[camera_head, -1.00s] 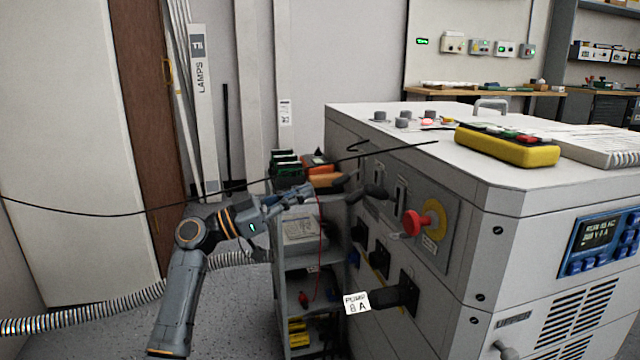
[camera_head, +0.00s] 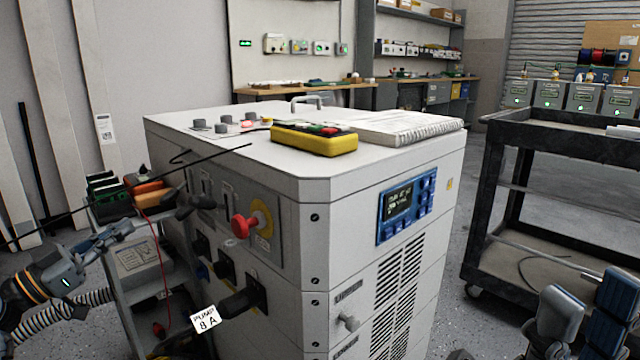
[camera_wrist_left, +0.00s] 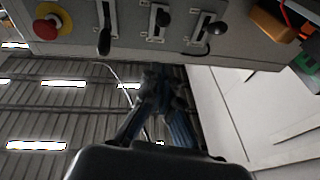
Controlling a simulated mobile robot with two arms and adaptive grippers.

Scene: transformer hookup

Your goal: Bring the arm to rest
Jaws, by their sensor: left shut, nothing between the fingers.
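My left gripper (camera_head: 122,229) is at the left edge of the head view, beside the grey cabinet (camera_head: 390,290) and over a small grey shelf cart (camera_head: 112,212). Its fingers are shut and empty. In the left wrist view, the dark blue-grey fingers (camera_wrist_left: 158,88) come together, with the cabinet's panel at the top. My left arm is partly cut off by the frame.
The panel carries a red knob (camera_head: 244,226), black levers and a plug tagged "PUMP 8 A" (camera_head: 204,319). A black cable crosses above the gripper. A yellow control box (camera_head: 315,140) lies on the cabinet. A black trolley (camera_head: 575,150) stands right, with open floor between.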

